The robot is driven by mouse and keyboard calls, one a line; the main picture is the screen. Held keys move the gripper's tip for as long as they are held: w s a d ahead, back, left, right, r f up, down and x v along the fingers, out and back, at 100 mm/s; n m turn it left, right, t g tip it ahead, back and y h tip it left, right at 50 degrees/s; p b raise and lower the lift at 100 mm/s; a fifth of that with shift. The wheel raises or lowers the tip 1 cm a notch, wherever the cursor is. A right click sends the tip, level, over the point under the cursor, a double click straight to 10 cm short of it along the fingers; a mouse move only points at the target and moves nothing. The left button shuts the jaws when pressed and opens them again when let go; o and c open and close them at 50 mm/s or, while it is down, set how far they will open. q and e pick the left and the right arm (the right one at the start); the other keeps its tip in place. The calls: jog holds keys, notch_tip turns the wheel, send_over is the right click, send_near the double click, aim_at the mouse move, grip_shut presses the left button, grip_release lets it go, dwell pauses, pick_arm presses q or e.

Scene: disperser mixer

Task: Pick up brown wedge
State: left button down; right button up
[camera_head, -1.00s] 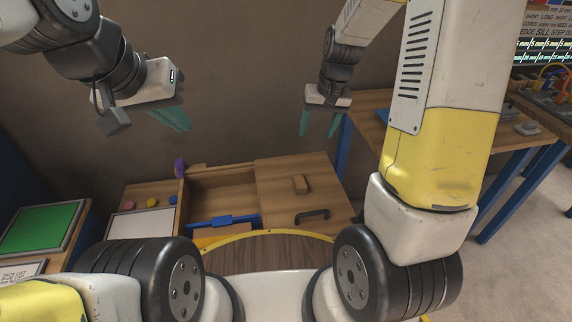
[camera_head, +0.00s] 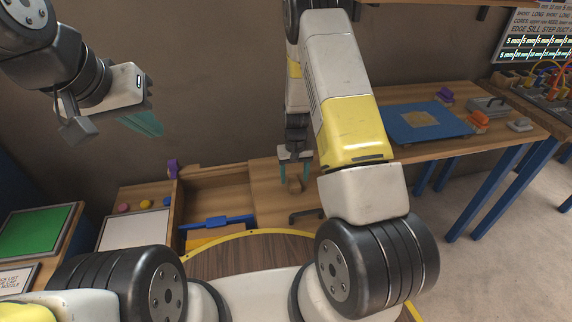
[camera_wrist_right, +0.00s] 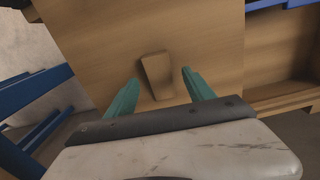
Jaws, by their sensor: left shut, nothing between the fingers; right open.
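The brown wedge (camera_wrist_right: 158,76) lies on the light wooden board in the right wrist view, ahead of and between the two teal fingers of my right gripper (camera_wrist_right: 158,90). In the head view the wedge (camera_head: 295,185) shows small, just below my right gripper (camera_head: 295,170), which is open and empty above the board. Whether the fingers reach down to the board I cannot tell. My left gripper (camera_head: 145,123) is shut and empty, raised at the upper left against the wall.
The wooden board (camera_head: 264,183) carries a dark handle (camera_head: 303,215). Left of it is an open compartment with a blue bar (camera_head: 215,222). A purple piece (camera_head: 172,168) stands on its left edge. A table with a blue mat (camera_head: 400,128) stands at the right.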

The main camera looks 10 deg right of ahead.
aim_at(294, 182)
notch_tip(294, 182, down, 2)
jog(key=shift+f, duration=0.2)
grip_shut()
jog(key=shift+r, duration=0.1)
